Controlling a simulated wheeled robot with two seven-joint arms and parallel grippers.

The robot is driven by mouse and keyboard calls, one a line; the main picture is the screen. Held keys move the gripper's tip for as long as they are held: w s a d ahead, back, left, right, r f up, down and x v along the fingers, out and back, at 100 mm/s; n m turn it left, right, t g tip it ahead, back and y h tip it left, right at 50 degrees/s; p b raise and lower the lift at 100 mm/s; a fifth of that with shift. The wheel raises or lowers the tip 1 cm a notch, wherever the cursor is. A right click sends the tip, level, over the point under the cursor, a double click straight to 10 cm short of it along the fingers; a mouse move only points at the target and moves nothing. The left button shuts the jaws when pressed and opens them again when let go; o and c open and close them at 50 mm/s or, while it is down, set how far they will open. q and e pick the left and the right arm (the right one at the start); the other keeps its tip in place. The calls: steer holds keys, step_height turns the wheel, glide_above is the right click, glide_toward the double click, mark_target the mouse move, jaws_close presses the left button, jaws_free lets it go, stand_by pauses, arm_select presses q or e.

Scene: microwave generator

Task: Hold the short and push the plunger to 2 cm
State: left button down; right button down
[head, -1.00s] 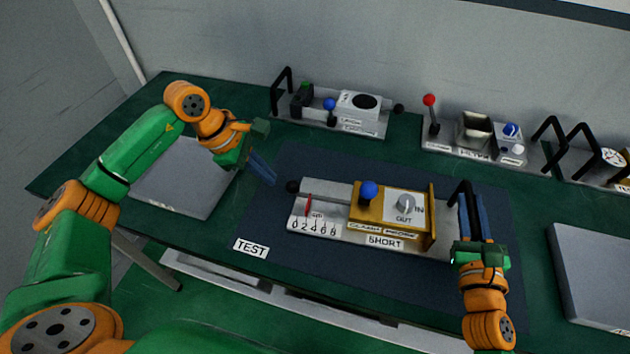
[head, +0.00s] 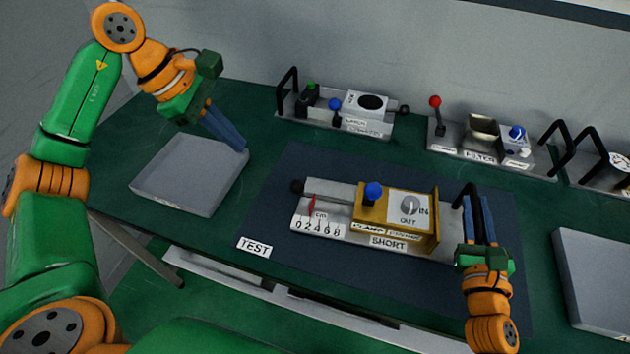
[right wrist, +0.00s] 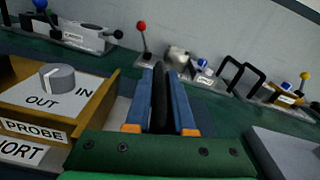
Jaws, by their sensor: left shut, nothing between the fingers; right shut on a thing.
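The short (head: 388,242) is a grey base with a gold block (head: 372,213), labelled SHORT, on the dark mat. Its plunger is a rod (head: 328,200) reaching left to a black ball (head: 297,186). A red pointer (head: 312,205) stands near the 2 of the 0 2 4 6 8 cm scale (head: 318,228). A blue knob (head: 373,192) and an IN/OUT dial (head: 408,205) are on the block. My right gripper (head: 477,203) is shut on the short's black handle (right wrist: 160,95) at its right end. My left gripper (head: 242,149) is shut and empty, left of the ball and apart from it.
A grey pad (head: 185,178) lies under the left gripper and another (head: 598,270) at the right. Behind stand a unit with a black handle (head: 335,110), a filter unit (head: 480,140) and further handled units (head: 600,160). A TEST label (head: 255,246) is on the mat's front left.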

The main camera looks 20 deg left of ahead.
steer(key=c, duration=1)
jaws_free()
steer(key=shift+f, duration=0.1)
steer(key=o, duration=0.3)
steer(key=shift+w, duration=0.1)
steer(key=shift+w+a, duration=0.1)
